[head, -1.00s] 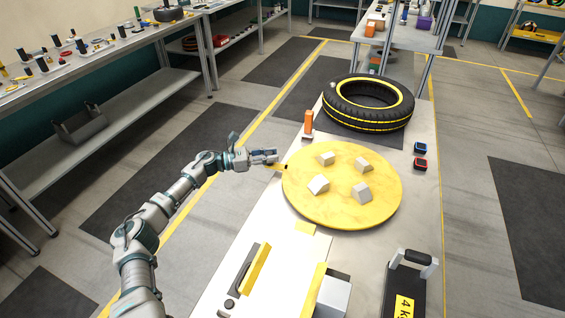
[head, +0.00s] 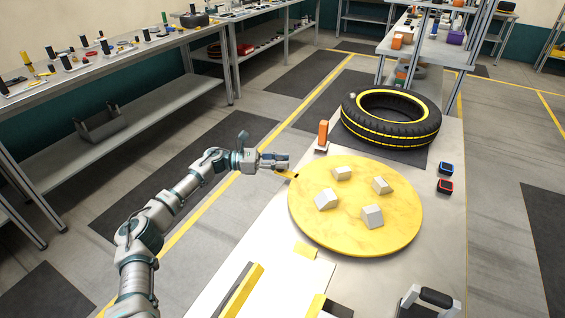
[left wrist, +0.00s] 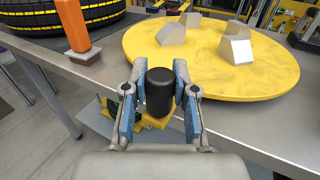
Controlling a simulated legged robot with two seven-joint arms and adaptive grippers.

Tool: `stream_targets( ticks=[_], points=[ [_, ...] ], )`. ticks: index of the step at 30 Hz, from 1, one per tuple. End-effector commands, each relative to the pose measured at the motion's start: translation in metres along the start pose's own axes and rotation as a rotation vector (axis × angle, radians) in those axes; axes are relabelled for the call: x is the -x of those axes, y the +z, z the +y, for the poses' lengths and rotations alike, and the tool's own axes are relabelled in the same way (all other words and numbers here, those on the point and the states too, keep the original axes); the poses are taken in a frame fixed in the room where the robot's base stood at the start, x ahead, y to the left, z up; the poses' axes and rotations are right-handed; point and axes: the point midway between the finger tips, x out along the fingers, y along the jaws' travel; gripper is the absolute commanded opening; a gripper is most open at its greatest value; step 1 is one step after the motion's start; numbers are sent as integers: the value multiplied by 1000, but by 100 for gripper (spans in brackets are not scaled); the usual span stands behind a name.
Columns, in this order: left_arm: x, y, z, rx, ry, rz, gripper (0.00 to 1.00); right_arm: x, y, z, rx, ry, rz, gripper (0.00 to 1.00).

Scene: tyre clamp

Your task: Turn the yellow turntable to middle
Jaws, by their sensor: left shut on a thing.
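The yellow turntable (head: 355,225) lies flat on the light bench and carries several grey angular blocks (head: 372,216). It also shows in the left wrist view (left wrist: 240,85), beyond the fingers. My left gripper (head: 288,166) is at the turntable's left edge. Its two blue-padded fingers (left wrist: 160,72) are shut around an upright black handle (left wrist: 159,95). A yellow bracket (left wrist: 152,122) shows below the handle, and the fingers hide part of it. My right gripper is not in view.
A tyre with yellow stripes (head: 391,130) lies behind the turntable. An orange-topped item (head: 322,134) stands at the bench's left edge near my gripper. A blue device (head: 446,168) and a red device (head: 445,186) lie to the right. A black-handled weight (head: 432,298) is in front.

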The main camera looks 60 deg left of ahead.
Motion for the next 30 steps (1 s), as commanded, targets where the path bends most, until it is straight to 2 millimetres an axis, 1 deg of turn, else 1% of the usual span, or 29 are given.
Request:
stream_targets(
  ticks=[5, 6, 8, 9, 17, 21, 26, 30],
  points=[
    [1, -1, 1, -1, 4, 2, 0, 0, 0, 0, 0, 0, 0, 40],
    [1, -1, 2, -1, 5, 2, 34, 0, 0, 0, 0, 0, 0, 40],
    [1, 0, 2, -1, 5, 2, 49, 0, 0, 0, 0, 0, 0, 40],
    [1, 0, 2, -1, 5, 1, 54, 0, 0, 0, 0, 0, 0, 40],
    [0, 1, 0, -2, 3, 0, 54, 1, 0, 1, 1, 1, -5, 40],
    [5, 1, 0, -1, 3, 1, 54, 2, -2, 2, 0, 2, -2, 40],
    [22, -1, 1, 1, 4, 4, 54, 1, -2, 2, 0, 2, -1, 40],
    [48, -2, 2, 2, 6, 2, 54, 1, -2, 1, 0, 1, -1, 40]
  ],
)
